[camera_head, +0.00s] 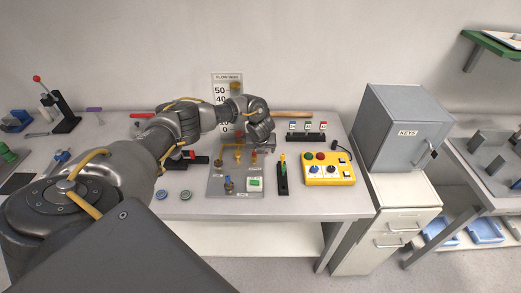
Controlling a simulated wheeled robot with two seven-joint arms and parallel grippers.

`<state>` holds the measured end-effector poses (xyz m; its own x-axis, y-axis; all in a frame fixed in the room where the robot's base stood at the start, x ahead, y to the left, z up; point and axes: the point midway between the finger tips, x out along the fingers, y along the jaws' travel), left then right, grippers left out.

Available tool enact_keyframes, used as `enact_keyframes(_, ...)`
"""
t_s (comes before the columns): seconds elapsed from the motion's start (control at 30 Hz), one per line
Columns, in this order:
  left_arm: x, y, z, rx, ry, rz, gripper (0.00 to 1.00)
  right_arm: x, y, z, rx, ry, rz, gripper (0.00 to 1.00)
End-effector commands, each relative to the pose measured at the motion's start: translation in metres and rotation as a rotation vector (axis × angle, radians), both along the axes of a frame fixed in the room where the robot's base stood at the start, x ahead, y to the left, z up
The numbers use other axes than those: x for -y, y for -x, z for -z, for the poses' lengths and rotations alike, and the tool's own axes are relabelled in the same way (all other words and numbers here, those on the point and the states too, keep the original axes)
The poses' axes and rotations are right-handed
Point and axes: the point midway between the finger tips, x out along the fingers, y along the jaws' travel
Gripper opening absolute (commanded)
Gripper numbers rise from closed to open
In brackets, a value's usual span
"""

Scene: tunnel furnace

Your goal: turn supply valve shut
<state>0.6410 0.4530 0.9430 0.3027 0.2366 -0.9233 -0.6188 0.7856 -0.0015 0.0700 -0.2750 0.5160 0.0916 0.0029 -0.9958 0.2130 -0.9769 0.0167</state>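A grey panel (213,187) on the table carries brass pipework (238,158) with small fittings. A blue-topped fitting (228,182) stands at its front, beside a white box with a green face (255,183). A small red part (253,160) shows at the right of the pipework. I cannot tell which of these is the supply valve. My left arm reaches in from the left, and its gripper (266,146) is over the back right of the panel, close to the pipework. Its fingers are too small and dark to tell whether they are open or touching anything. My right gripper is not in view.
Right of the panel stand a black holder with a green and yellow lever (282,170) and a yellow button box (328,169). Several tagged switches (307,133) are behind. A grey KEYS cabinet (400,128) stands right. A flame gauge board (220,91) leans behind my arm.

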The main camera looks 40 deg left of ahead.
Motion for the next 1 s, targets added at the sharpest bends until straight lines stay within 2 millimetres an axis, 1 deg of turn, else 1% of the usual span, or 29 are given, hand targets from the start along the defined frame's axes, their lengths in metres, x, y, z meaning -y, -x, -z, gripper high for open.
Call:
enact_keyframes(0.23, 0.001, 0.001, -0.001, -0.002, 0.001, 0.002, 0.8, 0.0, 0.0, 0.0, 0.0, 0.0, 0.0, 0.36)
enact_keyframes(0.33, 0.003, 0.003, -0.008, -0.001, 0.003, 0.004, 0.8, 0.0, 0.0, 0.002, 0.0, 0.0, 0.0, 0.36)
enact_keyframes(0.47, 0.008, 0.009, -0.029, 0.003, 0.0, 0.006, 0.8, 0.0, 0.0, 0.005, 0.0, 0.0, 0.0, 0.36)
enact_keyframes(0.6, 0.015, 0.017, -0.055, 0.004, 0.0, 0.005, 0.8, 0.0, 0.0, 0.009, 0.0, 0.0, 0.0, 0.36)
enact_keyframes(0.73, 0.02, 0.024, -0.077, 0.003, -0.001, 0.004, 0.8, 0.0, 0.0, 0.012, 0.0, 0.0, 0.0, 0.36)
enact_keyframes(0.8, 0.022, 0.027, -0.09, 0.001, -0.002, 0.004, 0.8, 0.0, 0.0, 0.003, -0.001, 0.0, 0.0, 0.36)
enact_keyframes(0.9, 0.024, 0.03, -0.097, 0.001, -0.001, 0.003, 0.8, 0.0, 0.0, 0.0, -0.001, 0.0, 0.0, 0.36)
enact_keyframes(1.0, 0.025, 0.032, -0.1, 0.0, 0.0, 0.001, 0.8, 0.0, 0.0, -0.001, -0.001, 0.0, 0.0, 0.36)
